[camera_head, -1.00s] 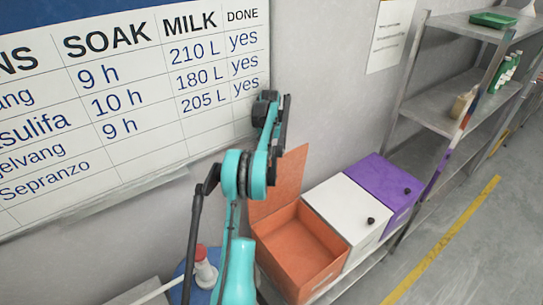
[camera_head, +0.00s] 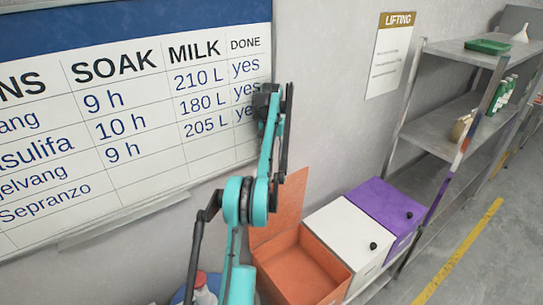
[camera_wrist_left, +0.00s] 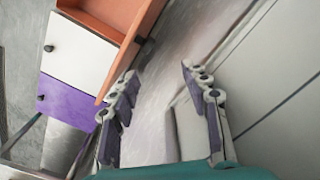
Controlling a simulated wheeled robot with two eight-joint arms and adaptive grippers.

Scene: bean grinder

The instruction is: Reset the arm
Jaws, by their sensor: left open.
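My left arm (camera_head: 240,200) rises from the bottom of the head view, its upper end in front of the wall chart. In the left wrist view my left gripper (camera_wrist_left: 160,75) is open, with its two fingers apart and nothing between them. In the head view its fingers cannot be made out. My right gripper is in neither view.
An open orange box (camera_head: 300,270) stands beside a white box (camera_head: 345,235) and a purple box (camera_head: 385,205). The wall chart (camera_head: 120,130) is behind my arm. A metal shelf (camera_head: 450,125) stands at right. The floor (camera_head: 490,265) at lower right is clear.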

